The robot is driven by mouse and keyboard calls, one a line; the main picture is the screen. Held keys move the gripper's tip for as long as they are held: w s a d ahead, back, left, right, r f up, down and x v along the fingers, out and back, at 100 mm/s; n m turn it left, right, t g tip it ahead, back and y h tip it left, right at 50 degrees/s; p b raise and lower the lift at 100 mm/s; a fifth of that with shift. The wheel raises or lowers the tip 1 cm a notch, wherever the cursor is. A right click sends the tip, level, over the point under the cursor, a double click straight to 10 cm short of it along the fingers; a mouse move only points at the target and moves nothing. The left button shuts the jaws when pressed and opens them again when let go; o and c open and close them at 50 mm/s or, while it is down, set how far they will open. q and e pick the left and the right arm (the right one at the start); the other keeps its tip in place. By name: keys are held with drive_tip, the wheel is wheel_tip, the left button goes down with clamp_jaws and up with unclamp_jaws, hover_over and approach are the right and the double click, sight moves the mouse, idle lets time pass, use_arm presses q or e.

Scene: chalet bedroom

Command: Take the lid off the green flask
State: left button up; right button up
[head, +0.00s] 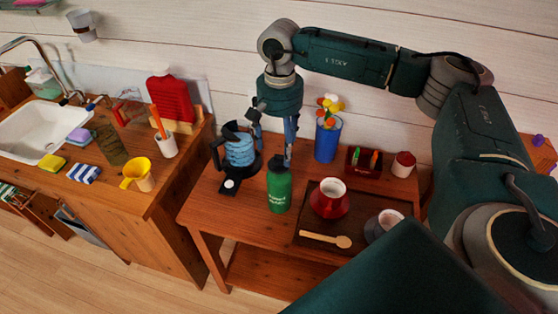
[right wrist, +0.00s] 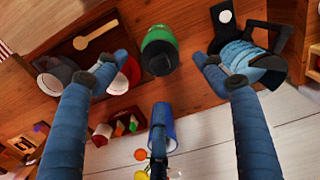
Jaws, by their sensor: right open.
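The green flask (head: 279,190) stands upright on the wooden table, with its dark lid (head: 278,163) on top. In the right wrist view the green flask (right wrist: 158,38) and its dark lid (right wrist: 160,60) show from above, between the two fingers and apart from both. My right gripper (head: 273,148) is open and empty, pointing down just above and behind the flask. It also shows in the right wrist view (right wrist: 153,68), with its fingers spread wide. My left gripper is not in view.
A blue kettle (head: 239,150) stands close left of the flask, by a black pad (head: 228,188). Right of it, a dark tray (head: 358,243) holds a red pot (head: 329,200), wooden spoon (head: 325,239) and cup (head: 377,226). Behind stands a blue vase (head: 328,142) with flowers.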

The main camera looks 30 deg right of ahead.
sight(279, 156)
drive_tip(key=f+p, duration=0.1)
drive_tip(key=f, duration=0.1)
drive_tip(key=f+p, duration=0.2)
drive_tip(key=shift+s+a+f, duration=0.15)
drive_tip(key=shift+a+f, duration=0.05)
drive_tip(key=shift+f, duration=0.6)
drive_tip(key=c, duration=1.2)
